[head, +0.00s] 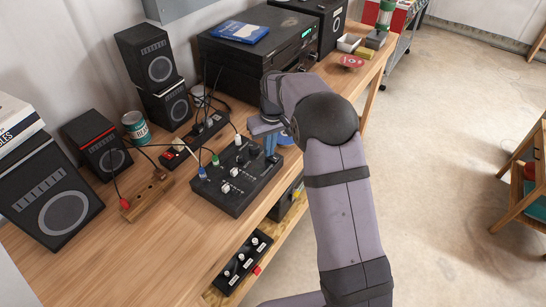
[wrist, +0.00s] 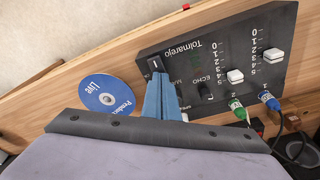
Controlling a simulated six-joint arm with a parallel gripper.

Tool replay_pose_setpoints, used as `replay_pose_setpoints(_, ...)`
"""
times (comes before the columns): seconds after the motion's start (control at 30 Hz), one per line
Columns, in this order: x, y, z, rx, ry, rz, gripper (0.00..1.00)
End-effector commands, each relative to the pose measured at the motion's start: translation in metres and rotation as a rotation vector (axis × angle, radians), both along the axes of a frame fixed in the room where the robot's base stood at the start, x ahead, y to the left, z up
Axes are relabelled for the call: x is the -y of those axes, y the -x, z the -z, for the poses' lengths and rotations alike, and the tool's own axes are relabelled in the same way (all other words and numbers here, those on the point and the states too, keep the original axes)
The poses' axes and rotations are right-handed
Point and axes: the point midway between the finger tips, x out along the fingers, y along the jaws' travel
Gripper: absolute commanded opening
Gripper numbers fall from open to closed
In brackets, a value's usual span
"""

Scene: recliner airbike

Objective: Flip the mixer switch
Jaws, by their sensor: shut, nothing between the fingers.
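The black mixer (head: 232,192) sits on the wooden bench in the head view, with white sliders and cables plugged into it. In the wrist view the mixer (wrist: 200,40) shows its scales, two white slider caps and the word "ECHO". A small black switch (wrist: 155,63) with a white mark is near its left corner. My gripper (wrist: 157,80) has its blue fingers shut, with nothing between them. The fingertips are over the mixer right beside that switch; I cannot tell if they touch it. In the head view my gripper (head: 270,143) is at the mixer's far right corner, partly hidden by my arm.
A blue disc (wrist: 108,94) lies left of the mixer in the wrist view. Green (wrist: 238,110) and blue (wrist: 270,100) plugs stick out of the mixer. Speakers (head: 148,55), a can (head: 136,127) and a large black device (head: 260,50) stand around it. Free floor lies to the right.

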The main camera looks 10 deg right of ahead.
Motion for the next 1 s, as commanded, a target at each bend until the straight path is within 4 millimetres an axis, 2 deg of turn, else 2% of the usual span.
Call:
replay_pose_setpoints(0.33, 0.001, 0.002, -0.002, -0.007, 0.001, 0.000, 0.00)
replay_pose_setpoints(1.0, 0.000, 0.001, -0.050, -0.003, 0.001, 0.000, 0.00)
